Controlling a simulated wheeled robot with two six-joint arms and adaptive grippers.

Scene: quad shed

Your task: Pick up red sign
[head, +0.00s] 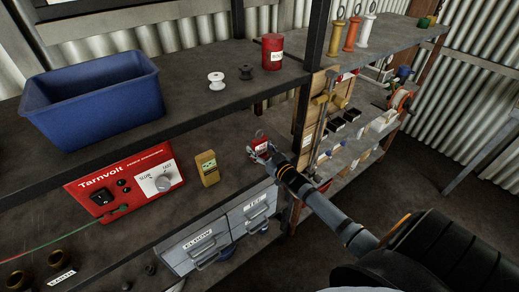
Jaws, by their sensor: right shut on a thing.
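The red sign (261,144) is a small red piece with a pale patch, in the head view just right of the middle, over the middle shelf. My right gripper (262,154) is shut on it. The fingers cover its lower part. I cannot tell whether the sign touches the shelf. My left gripper does not show.
A yellow meter (207,168) and a red Tarnvolt unit (125,179) stand left of the gripper. Grey drawers (200,243) are below. A blue bin (92,96) and a red can (272,52) are on the upper shelf. A post (309,75) stands close right.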

